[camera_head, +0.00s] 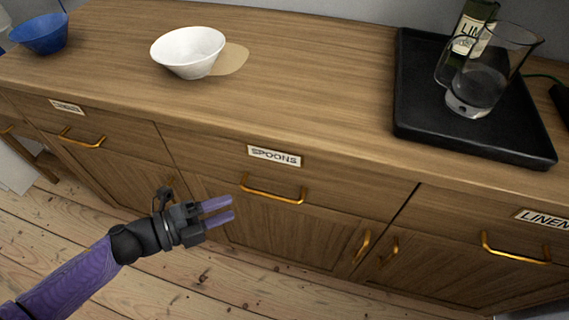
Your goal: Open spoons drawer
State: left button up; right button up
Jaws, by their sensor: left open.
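The spoons drawer (345,188) is the middle drawer of a wooden sideboard, with a label (274,155) reading SPOONS above its brass handle (273,195). The drawer front looks flush with its neighbours. My left gripper (233,209) comes in from the left on a purple arm. Its two purple fingers are apart with nothing between them and point right, toward the handle's left end. In the picture a small gap separates the fingertips from the handle. My right gripper is not in view.
On the top stand a blue bowl (39,34), a white bowl (188,51) by a tan disc (232,60), and a black tray (413,105) with a glass jug (480,85) and a bottle (470,32). The LINEN drawer handle (515,250) is at right. Floorboards (150,285) are clear.

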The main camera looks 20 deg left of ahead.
aim_at(268, 194)
pick_arm(q)
jog(key=b+x, duration=0.3)
jog(key=x, duration=0.6)
jog(key=shift+s+d, duration=0.1)
jog(key=shift+s, duration=0.1)
jog(key=shift+w+d, duration=0.2)
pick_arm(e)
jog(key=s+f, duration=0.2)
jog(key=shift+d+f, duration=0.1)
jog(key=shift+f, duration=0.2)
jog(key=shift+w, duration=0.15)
pick_arm(q)
jog(key=shift+c, duration=1.2)
grip_shut()
